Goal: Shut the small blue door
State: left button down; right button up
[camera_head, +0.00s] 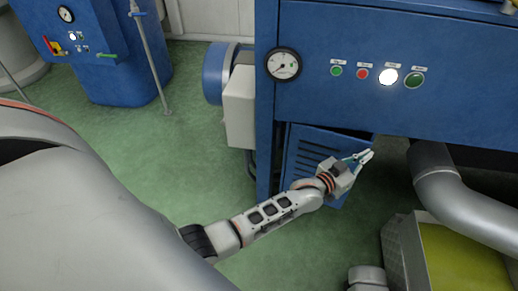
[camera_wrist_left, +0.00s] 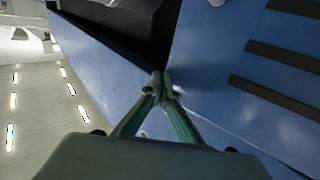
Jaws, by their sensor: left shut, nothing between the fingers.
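The small blue door (camera_head: 304,146) with dark louvre slots hangs low on the blue machine in the head view. It stands ajar, at an angle to the machine's front. My left gripper (camera_head: 366,156) is shut and empty at the door's right part, its arm crossing in front of the lower door. In the left wrist view the slotted door (camera_wrist_left: 215,70) fills the right side, and the closed fingertips (camera_wrist_left: 159,84) are close to its edge. I cannot tell whether they touch it. A dark gap shows beyond the fingertips. My right gripper is not in view.
The blue machine (camera_head: 440,115) carries a gauge (camera_head: 283,65) and several buttons above the door. A grey pipe (camera_head: 455,195) and a container with a yellow-green surface (camera_head: 465,255) stand at the right. Green floor (camera_head: 150,150) is open at the left.

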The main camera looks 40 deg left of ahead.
aim_at(361, 149)
pick_arm(q)
jog(key=shift+w+a+f+n+t+y+b, duration=0.1)
jog(key=shift+w+a+n+y+b, duration=0.2)
jog(key=shift+w, duration=0.55)
jog(key=shift+w+a+r+n+t+y+b, duration=0.15)
jog(key=shift+w+n+y, duration=0.15)
jog(key=shift+w, duration=0.5)
jog(key=shift+w+a+f+n+t+y+b, duration=0.15)
jog(key=shift+w+a+n+y, duration=0.2)
jog(key=shift+w, duration=0.5)
jog(key=shift+y, duration=0.25)
jog(key=shift+r, duration=0.2)
jog(key=shift+w, duration=0.1)
jog(key=s+a, duration=0.2)
jog(key=s, duration=1)
jog(key=shift+f, duration=0.15)
